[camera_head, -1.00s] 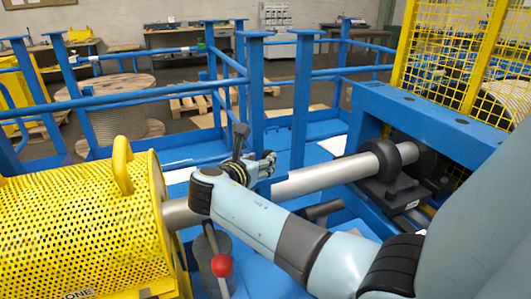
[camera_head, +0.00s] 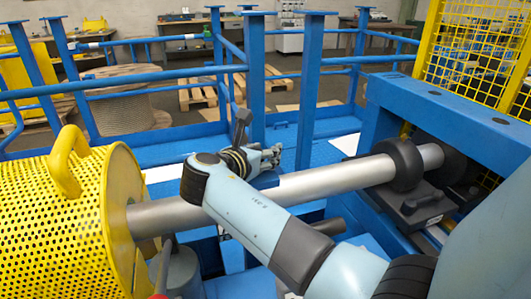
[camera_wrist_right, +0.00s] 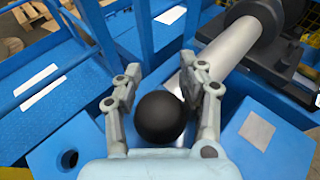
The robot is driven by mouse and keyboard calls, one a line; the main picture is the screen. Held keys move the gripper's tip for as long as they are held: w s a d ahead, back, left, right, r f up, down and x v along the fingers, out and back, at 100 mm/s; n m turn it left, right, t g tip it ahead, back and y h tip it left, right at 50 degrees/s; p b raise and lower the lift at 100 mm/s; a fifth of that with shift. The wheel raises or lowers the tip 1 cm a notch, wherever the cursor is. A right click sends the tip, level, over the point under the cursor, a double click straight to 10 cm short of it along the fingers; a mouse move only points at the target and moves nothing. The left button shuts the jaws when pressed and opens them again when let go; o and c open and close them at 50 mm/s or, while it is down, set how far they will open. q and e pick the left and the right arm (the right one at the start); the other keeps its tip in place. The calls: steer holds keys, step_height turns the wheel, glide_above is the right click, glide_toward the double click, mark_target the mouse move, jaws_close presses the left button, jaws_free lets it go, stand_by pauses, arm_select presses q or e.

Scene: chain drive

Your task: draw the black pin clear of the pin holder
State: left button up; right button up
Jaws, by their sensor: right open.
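In the right wrist view, a round black knob (camera_wrist_right: 160,117), apparently the head of the black pin, sits between the two spread fingers of my right gripper (camera_wrist_right: 163,85). The gripper is open, with visible gaps between the knob and both fingers. The pin's shank is hidden below the knob. A blue block with a round hole (camera_wrist_right: 40,158) lies to the left; I cannot tell whether it is the pin holder. In the head view, my right gripper (camera_head: 272,160) is beyond the grey shaft, and the pin cannot be made out there. My left gripper is not in view.
The thick grey shaft (camera_head: 330,177) runs from the yellow perforated drum (camera_head: 60,215) to a black ring (camera_head: 405,165) by the blue frame. Blue railings (camera_head: 150,85) stand behind. The shaft also passes close to the gripper in the wrist view (camera_wrist_right: 228,55).

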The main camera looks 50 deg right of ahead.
steer(key=shift+c, duration=0.2)
jaws_close()
steer(key=shift+a, duration=0.1)
stand_by(0.5)
